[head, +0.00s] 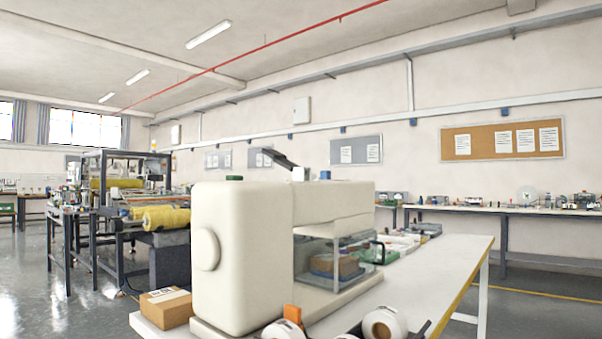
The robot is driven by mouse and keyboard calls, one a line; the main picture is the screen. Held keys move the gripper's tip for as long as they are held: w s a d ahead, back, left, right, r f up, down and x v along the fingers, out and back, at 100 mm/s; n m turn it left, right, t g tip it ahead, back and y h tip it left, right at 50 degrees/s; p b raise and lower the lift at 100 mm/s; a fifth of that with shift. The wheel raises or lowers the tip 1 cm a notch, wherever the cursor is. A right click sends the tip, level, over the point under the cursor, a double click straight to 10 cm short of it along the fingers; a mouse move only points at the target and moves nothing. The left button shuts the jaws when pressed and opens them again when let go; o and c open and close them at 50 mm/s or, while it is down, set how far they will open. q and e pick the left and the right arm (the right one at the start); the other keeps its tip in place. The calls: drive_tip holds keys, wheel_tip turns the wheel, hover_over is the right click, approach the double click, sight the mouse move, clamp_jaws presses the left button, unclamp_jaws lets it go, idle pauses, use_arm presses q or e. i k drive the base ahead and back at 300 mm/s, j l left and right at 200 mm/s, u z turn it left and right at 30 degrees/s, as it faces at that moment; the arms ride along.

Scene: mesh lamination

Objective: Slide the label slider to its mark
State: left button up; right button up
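A large cream-white machine (240,255) stands on a white-topped table (455,262) in the middle of the head view. It has a round knob on its left face, a green button (234,178) on top and a dark lever (272,157) above. A clear-walled chamber on its right side holds a brown box (335,266). White rolls (384,324) and an orange part (292,314) show at the bottom edge, partly cut off. I cannot pick out the label slider or its mark. Neither of my grippers is in view.
A cardboard box (166,306) with a white label sits at the table's left front. Small items (405,241) lie behind the chamber. The right part of the tabletop is clear. A dark-framed machine with yellow rolls (165,218) stands farther left.

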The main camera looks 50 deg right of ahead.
sight(325, 174)
drive_tip(key=i+j+u, duration=0.1)
drive_tip(key=i+j, duration=0.35)
drive_tip(key=i+j+u, duration=0.1)
drive_tip(key=i+j, duration=0.3)
drive_tip(key=i, duration=0.2)
drive_tip(key=i+z, duration=0.15)
drive_tip(key=i, duration=0.7)
drive_tip(key=i+j+z, duration=0.1)
drive_tip(key=i, duration=0.7)
drive_tip(key=i+z, duration=0.45)
drive_tip(key=i, duration=0.3)
drive_tip(key=i+j+z, duration=0.2)
drive_tip(key=i+z, duration=0.25)
drive_tip(key=i, duration=0.3)
drive_tip(key=i+z, duration=0.35)
drive_tip(key=i+j+z, duration=0.1)
drive_tip(key=i+z, duration=0.25)
drive_tip(key=i, duration=0.2)
drive_tip(key=i+j+z, duration=0.45)
drive_tip(key=i+z, duration=0.25)
drive_tip(key=i+j+z, duration=0.2)
drive_tip(key=z, duration=0.2)
drive_tip(key=i+j+z, duration=0.35)
drive_tip(key=k+l, duration=0.05)
